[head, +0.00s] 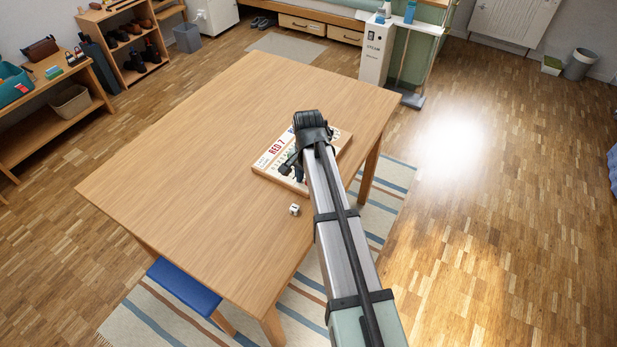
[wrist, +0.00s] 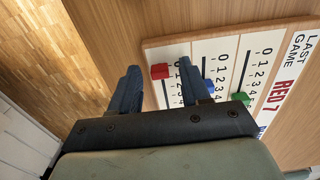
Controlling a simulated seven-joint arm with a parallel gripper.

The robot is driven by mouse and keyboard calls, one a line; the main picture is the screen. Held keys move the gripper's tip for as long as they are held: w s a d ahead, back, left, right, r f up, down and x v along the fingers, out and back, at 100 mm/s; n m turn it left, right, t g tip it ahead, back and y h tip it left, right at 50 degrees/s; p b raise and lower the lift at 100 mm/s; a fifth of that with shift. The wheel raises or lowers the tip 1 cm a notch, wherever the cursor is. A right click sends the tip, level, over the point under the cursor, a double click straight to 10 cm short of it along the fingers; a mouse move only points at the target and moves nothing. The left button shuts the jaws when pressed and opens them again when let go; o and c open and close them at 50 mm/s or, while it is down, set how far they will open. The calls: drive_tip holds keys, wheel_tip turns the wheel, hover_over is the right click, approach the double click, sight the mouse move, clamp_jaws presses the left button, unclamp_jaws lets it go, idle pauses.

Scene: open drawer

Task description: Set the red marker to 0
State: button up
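The score board (head: 262,167) lies near the right side of the table, partly hidden by my arm; in the wrist view, its bare face (wrist: 285,55) shows numbered columns with dark slots. The red marker (wrist: 160,71) sits near the 0 end of the left column; the finger hides part of the numbers, so I cannot tell its exact setting. A blue marker (wrist: 209,86) and a green marker (wrist: 241,98) sit further down the other columns. My gripper (wrist: 158,68) is open, its fingers appearing either side of the red marker. I cannot tell whether they touch it.
A white die (head: 294,209) lies on the table in front of the board. The wooden table (head: 190,150) is otherwise clear, with wide free room left of the board. The table's right edge is close to the board. A blue stool (head: 183,289) stands below the table's front edge.

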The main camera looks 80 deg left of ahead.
wheel_tip(320, 180, up, 14)
idle(0.9)
drive_tip(key=shift+f, duration=0.1)
idle(0.3)
